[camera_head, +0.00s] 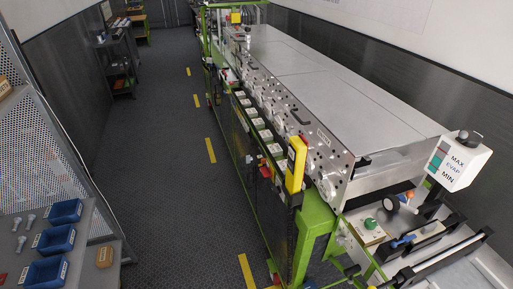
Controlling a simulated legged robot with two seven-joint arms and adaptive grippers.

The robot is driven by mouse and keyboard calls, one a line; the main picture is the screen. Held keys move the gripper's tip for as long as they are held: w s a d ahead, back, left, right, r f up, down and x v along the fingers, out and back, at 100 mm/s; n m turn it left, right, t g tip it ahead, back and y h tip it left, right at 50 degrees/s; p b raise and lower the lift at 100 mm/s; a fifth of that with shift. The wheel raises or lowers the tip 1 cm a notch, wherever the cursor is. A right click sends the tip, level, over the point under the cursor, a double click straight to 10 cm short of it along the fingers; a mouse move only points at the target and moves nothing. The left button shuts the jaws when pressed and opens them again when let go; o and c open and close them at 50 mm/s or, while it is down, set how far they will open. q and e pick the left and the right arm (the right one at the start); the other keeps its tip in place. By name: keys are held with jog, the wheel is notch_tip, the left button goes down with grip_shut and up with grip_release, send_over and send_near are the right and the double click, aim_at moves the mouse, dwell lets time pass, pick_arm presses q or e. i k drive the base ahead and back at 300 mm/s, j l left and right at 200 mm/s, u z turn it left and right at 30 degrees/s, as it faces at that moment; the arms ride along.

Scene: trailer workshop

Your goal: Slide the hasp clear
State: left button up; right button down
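A long machine with a green frame (312,222) and grey metal top plates (330,95) runs away from me on the right. A yellow upright part (297,163) stands at its near corner, on the aisle side. I cannot tell which part is the hasp; nothing in view shows clearly as one. At the near end are a panel with a green knob (370,223) and a blue-handled part (402,241). Neither of my grippers is in view.
A box marked MAX, EVAP, MIN (458,163) stands at the machine's near right. Blue bins (47,272), bolts (31,221) and a tan block (104,257) are on a bench at the lower left. The dark aisle floor (160,150) between is clear.

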aim_at(263, 160)
jog(key=i+j, duration=0.25)
jog(key=i, duration=0.2)
jog(key=i+j, duration=0.2)
jog(key=i, duration=0.2)
jog(key=i+j+z, duration=0.1)
jog(key=i+j, duration=0.15)
jog(key=i, duration=0.2)
